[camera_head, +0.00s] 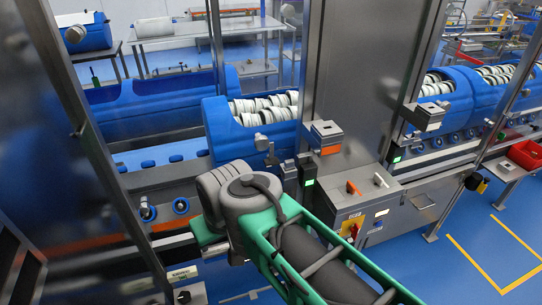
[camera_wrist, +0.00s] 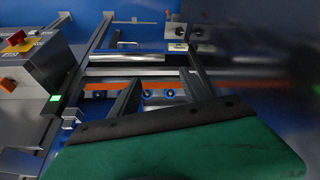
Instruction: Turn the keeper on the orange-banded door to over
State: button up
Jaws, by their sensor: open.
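A steel-framed door bay stands left of the cabinet in the head view. A grey block (camera_head: 325,131) with an orange plate (camera_head: 331,150) below it is on the post at its right side. A dark latch-like fitting (camera_head: 290,167) sits lower, near a green light. I cannot tell for certain which part is the keeper or how it is turned. An orange strip (camera_wrist: 98,94) crosses the wrist view behind my gripper (camera_wrist: 158,88). My gripper is open, with two dark fingers apart and nothing held between them. The head view does not show its fingers.
A blue tub (camera_head: 217,126) with white rolls stands inside the bay. The control cabinet (camera_head: 358,197) with orange and white handles and a red-yellow switch is right of my arm; it also shows in the wrist view (camera_wrist: 28,66). A red bin (camera_head: 525,154) stands far right. Blue floor lies open at lower right.

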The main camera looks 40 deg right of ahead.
aim_at(271, 161)
jog(key=u, duration=0.55)
jog(key=k, duration=0.65)
jog(key=u, duration=0.05)
